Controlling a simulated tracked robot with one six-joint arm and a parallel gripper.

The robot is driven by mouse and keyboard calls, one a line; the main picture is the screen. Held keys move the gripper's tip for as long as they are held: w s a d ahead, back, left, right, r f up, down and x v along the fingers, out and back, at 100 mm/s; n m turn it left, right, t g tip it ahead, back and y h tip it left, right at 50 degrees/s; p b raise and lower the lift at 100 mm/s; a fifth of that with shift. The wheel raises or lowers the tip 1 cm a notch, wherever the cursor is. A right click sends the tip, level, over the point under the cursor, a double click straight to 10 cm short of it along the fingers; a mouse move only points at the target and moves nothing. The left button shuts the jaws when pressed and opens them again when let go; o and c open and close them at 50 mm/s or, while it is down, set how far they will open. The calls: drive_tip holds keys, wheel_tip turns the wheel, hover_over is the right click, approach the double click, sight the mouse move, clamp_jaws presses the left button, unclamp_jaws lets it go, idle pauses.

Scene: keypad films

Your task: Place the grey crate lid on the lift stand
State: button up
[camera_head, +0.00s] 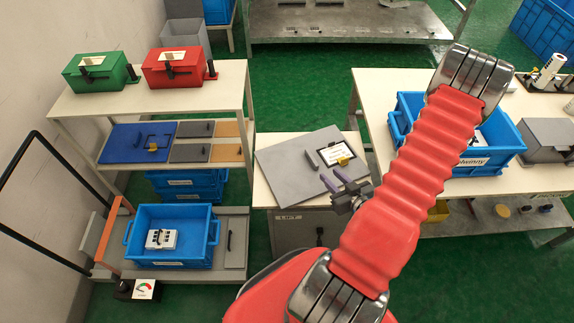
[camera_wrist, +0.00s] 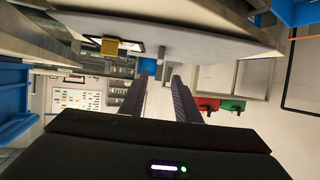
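A large flat grey panel, which looks like the grey crate lid (camera_head: 285,170), lies on a small cream-topped table (camera_head: 268,142) in the middle of the head view. It carries a black-framed white card and a yellow piece (camera_head: 343,160). It fills the top of the wrist view (camera_wrist: 215,42), where a small grey block (camera_wrist: 162,52) juts from it. My gripper (camera_head: 333,179) is open over the lid's right part. In the wrist view its two purple fingers (camera_wrist: 160,80) are apart, with nothing between them.
A low grey platform (camera_head: 236,232) with a blue crate (camera_head: 140,222) stands lower left, beside a black handle rail. Shelves (camera_head: 215,88) hold green and red boxes and flat panels. A right-hand table (camera_head: 375,82) bears another blue crate (camera_head: 408,103). Green floor shows between them.

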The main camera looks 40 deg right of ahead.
drive_tip(key=shift+w+d+r+n+g, duration=0.2)
drive_tip(key=shift+w+r+n+g, duration=0.15)
drive_tip(key=shift+w, duration=0.25)
drive_tip(key=w+r+n+g, duration=0.2)
drive_tip(key=w+r+g, duration=0.2)
drive_tip(key=w+r, duration=0.4)
drive_tip(key=w+a+r+g+h, duration=0.1)
drive_tip(key=a+r, duration=0.6)
drive_tip(key=r, duration=0.5)
drive_tip(key=s+a+r+y, duration=0.1)
drive_tip(key=s+a+r, duration=0.3)
drive_tip(key=a, duration=0.4)
drive_tip(key=s+a+r+g+y, duration=0.1)
drive_tip(key=s+a+r, duration=0.3)
drive_tip(key=a, duration=0.3)
drive_tip(key=s+a+r+g+y, duration=0.1)
drive_tip(key=s+a+r, duration=0.4)
drive_tip(key=a, duration=0.3)
drive_tip(key=shift+a+r+y, duration=0.35)
drive_tip(key=shift+r+y, duration=0.05)
drive_tip(key=shift+r, duration=0.05)
